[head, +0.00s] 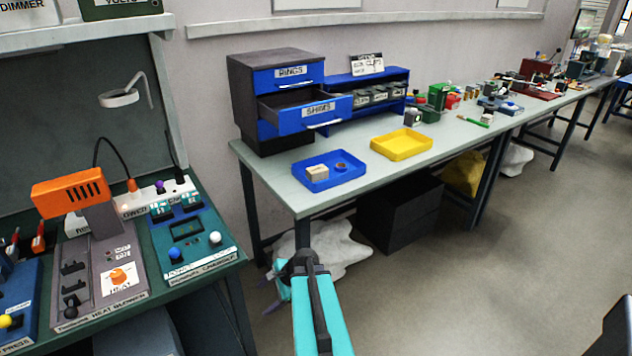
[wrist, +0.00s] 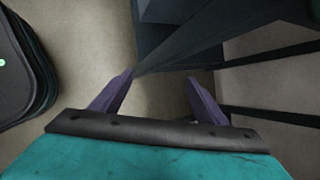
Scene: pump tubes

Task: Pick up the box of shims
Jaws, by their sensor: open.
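A small tan box (head: 317,172) sits in the left part of a blue tray (head: 345,178) at the near left end of the long bench; I cannot read any label on it. A round dark piece lies beside it in the tray. The drawer marked SHIMS (head: 310,118) is pulled out of the dark cabinet, and I see no box in its visible part. My gripper (head: 268,290), with purple fingers, is in front of and below the bench's near end, well apart from the box. In the wrist view, the fingers (wrist: 160,80) are spread with nothing between them.
A yellow tray (head: 402,145) is right of the blue tray, with bare bench between. A blue rack (head: 378,75) stands behind. The green bench with a heat machine (head: 98,275) is at left. Dark boxes (head: 400,215) and white sacks are under the long bench.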

